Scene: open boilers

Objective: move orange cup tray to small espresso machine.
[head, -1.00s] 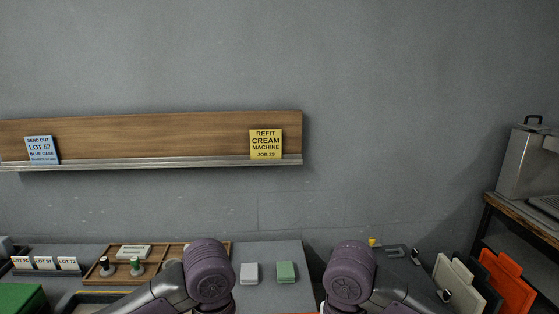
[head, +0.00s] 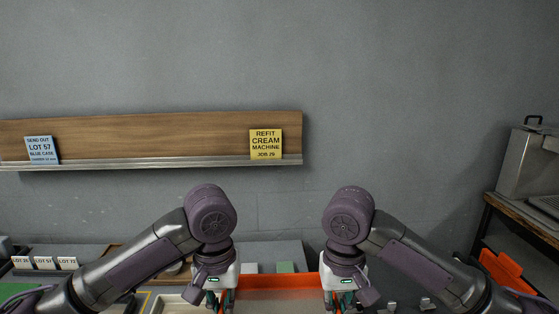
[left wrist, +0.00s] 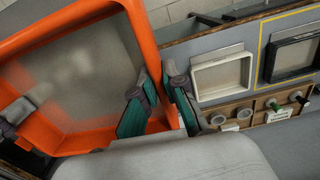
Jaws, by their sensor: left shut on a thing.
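The orange tray (head: 282,283) is in front of me in the head view, between my two grippers. In the left wrist view the orange tray (left wrist: 149,42) shows its tall rim and a grey, worn floor; no cups show in the visible part. My left gripper (head: 222,300) is shut on the tray's side wall; its green fingers (left wrist: 158,108) stand on either side of the rim in the left wrist view. My right gripper (head: 338,300) is at the tray's right side, its grip unclear. I cannot make out a small espresso machine.
A metal machine (head: 526,165) stands on a shelf at the right. An orange panel (head: 503,268) leans below it. A cream square frame (left wrist: 222,75), a dark frame (left wrist: 294,57) and a wooden board with knobs (left wrist: 262,116) lie beside the tray. Label cards (head: 43,262) stand at the left.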

